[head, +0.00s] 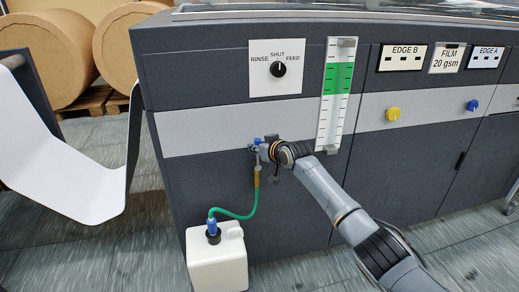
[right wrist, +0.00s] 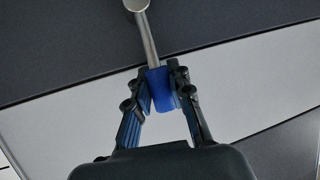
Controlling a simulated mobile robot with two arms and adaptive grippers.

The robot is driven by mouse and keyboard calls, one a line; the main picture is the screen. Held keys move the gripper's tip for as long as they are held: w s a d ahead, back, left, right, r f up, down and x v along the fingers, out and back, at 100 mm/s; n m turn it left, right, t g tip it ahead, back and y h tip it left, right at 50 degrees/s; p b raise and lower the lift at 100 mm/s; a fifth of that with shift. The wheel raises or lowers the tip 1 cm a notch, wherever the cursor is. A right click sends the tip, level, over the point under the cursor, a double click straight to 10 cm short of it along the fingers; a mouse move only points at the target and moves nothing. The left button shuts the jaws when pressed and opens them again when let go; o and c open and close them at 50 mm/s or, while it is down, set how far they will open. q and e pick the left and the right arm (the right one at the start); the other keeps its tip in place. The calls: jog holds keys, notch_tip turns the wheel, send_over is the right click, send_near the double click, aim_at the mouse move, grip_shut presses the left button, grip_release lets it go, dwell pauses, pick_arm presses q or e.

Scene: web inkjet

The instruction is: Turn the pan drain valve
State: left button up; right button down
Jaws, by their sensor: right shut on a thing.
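The pan drain valve (head: 257,148) sits on the grey band of the machine's front, with a blue handle and a green hose (head: 238,216) running down from it. My right gripper (head: 268,147) is at the valve and hides part of it. In the right wrist view, my right gripper (right wrist: 162,88) is shut on the blue grip (right wrist: 159,92) at the end of the valve's metal lever (right wrist: 147,38). One finger lies on each side of the grip. My left gripper is not in view.
A white jug (head: 216,262) stands on the floor below, with the hose at its cap. A RINSE/SHUT/FEED dial (head: 278,69) and a green level gauge (head: 337,85) are above. Yellow (head: 392,114) and blue (head: 472,106) knobs sit to the right. A white web (head: 65,160) hangs at left.

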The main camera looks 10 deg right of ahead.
jog(key=shift+a+f, duration=0.1)
dwell(0.3)
jog(key=c, duration=1.2)
grip_release()
jog(key=v, duration=1.2)
jog(key=shift+a, duration=0.1)
